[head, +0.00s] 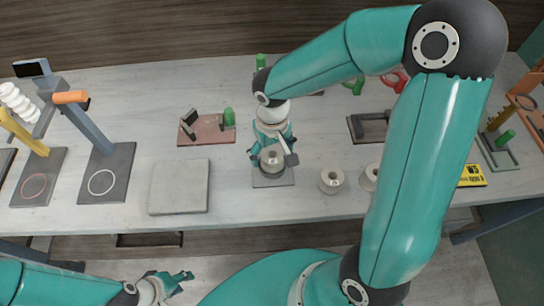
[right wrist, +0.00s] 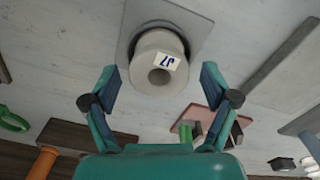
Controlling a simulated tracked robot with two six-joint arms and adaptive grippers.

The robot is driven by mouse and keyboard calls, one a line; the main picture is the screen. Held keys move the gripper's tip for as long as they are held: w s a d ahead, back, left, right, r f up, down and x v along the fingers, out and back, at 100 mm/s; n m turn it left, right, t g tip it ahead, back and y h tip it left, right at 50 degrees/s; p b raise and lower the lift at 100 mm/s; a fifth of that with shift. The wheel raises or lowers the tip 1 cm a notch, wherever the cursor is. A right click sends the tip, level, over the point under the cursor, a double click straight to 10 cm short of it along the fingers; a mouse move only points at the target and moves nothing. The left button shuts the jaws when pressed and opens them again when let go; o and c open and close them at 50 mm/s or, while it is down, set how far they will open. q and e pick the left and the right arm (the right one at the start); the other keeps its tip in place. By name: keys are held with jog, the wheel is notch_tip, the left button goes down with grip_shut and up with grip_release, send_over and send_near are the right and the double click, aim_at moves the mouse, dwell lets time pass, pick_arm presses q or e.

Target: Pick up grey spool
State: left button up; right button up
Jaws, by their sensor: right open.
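A pale grey spool (head: 271,161) stands upright on a small grey square pad (head: 271,181) near the table's front. In the right wrist view the spool (right wrist: 145,48) shows its round end with a centre hole and a white label, on the pad (right wrist: 200,22). My right gripper (right wrist: 160,76) is open, with its fingertips on either side of the spool's near end and clear gaps to both. In the head view the right gripper (head: 272,150) is over the spool and partly hides it. My left gripper (head: 180,282) is low, off the table's front edge, far from the spool.
Two similar pale spools (head: 331,180) (head: 369,175) stand to the right, one partly behind my right arm. A bare grey slab (head: 179,187) lies to the left. A reddish board (head: 205,137) with a green-topped fixture is behind it. Stands with posts (head: 104,170) fill the left end.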

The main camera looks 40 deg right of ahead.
notch_tip(320, 180, down, 2)
jog(key=shift+f, duration=0.1)
jog(key=c, duration=1.3)
jog(key=shift+c, duration=0.3)
